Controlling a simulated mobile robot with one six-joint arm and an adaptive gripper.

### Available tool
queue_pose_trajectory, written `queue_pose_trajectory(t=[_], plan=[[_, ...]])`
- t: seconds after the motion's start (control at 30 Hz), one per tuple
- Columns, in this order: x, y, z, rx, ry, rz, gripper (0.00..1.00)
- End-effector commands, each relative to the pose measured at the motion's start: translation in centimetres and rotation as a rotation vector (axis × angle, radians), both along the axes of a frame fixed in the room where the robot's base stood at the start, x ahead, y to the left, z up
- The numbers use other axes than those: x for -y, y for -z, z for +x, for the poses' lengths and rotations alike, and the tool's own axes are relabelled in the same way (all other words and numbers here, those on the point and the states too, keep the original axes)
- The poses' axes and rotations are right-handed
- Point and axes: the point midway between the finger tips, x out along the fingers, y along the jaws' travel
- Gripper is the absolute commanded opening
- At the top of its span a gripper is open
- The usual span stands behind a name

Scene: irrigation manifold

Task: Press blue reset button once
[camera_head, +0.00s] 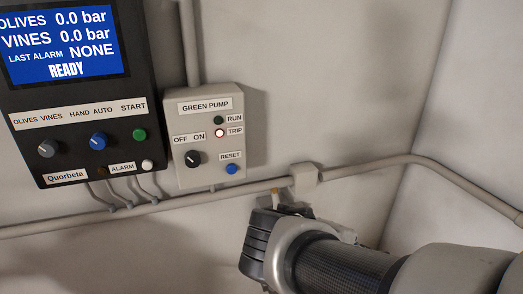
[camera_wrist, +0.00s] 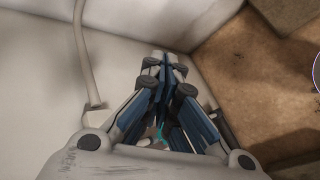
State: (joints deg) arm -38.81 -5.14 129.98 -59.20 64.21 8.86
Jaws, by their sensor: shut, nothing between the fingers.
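The blue reset button (camera_head: 232,169) is a small round button at the lower right of the grey box labelled GREEN PUMP (camera_head: 176,125). A RESET label (camera_head: 230,156) sits just above it. My gripper (camera_wrist: 164,62) is shut and empty in the wrist view, its fingertips together near a pale wall. In the head view my wrist is at the lower middle, below and to the right of the button and apart from it. The fingers are mostly hidden there. The button does not show clearly in the wrist view.
The box also has an OFF/ON knob (camera_head: 193,158), a dark RUN lamp (camera_head: 218,120) and a TRIP lamp (camera_head: 219,133) with a red ring. A black controller (camera_head: 85,95) reading READY hangs left. A conduit (camera_head: 150,207) runs below both. The right wall is bare above the conduit.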

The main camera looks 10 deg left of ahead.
Motion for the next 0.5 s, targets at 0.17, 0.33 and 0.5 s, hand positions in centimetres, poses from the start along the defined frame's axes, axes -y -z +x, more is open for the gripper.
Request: queue_pose_trajectory(t=[0.17, 0.33, 0.5], plan=[[-10.8, -2.9, 4.6, 0.117, -0.341, -0.263, 0.0], [-18.5, -4.0, 5.6, 0.219, -0.54, -0.388, 0.0], [-22.0, -4.4, 5.5, 0.268, -0.628, -0.435, 0.0]])
